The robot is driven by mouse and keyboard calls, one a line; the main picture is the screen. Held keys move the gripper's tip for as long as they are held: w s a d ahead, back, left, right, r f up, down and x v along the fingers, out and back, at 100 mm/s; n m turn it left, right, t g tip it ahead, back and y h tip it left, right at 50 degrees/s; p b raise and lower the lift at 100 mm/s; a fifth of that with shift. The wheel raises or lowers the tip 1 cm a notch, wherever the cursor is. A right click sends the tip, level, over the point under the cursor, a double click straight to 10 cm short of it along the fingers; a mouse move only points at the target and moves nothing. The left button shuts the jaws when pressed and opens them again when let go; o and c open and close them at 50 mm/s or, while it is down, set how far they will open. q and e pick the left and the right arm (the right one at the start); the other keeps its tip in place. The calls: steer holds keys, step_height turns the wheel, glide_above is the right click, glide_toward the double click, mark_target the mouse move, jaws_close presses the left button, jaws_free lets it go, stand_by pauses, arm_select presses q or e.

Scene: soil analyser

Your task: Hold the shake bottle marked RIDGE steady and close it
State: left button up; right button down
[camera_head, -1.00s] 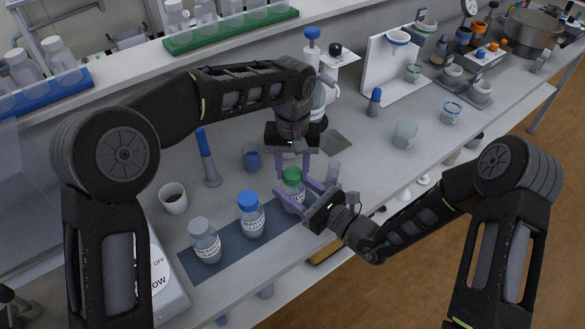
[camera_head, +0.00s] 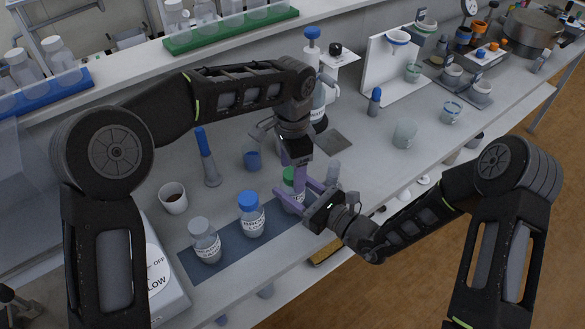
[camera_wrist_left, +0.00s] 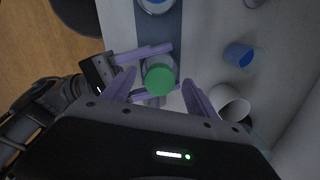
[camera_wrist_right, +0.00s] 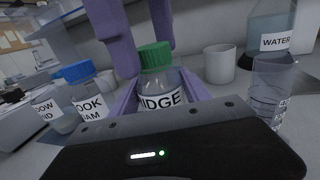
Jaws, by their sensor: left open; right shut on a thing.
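The RIDGE bottle (camera_wrist_right: 162,92) is clear with a green cap (camera_wrist_right: 154,56) on its mouth and stands upright on the dark blue mat (camera_head: 222,256). My right gripper (camera_head: 305,200) is shut around the bottle's body from the front. My left gripper (camera_wrist_left: 158,88) is open above the cap, fingers pointing down on either side of it; in the right wrist view its purple fingers reach to just behind and above the cap. In the head view the left fingers partly hide the green cap (camera_head: 289,176). I cannot tell whether the cap is fully tightened.
A clear beaker (camera_head: 404,134) stands right.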

mark_target(302, 194)
arm_select(q)
steer(key=shift+r, duration=3.75)
arm_select(e)
steer(key=shift+c, duration=2.2)
jaws_free()
steer(key=shift+s+d, duration=0.1)
arm_select(q)
steer(key=shift+f+b, duration=0.9)
arm_select(e)
steer(key=v, duration=0.6)
steer(key=shift+s+d+f, duration=0.1)
steer(key=shift+s+d, duration=0.05)
steer(key=shift+d, duration=0.1)
steer(key=shift+s+d, duration=0.35)
arm_select(q)
steer(key=shift+d+f, duration=0.1)
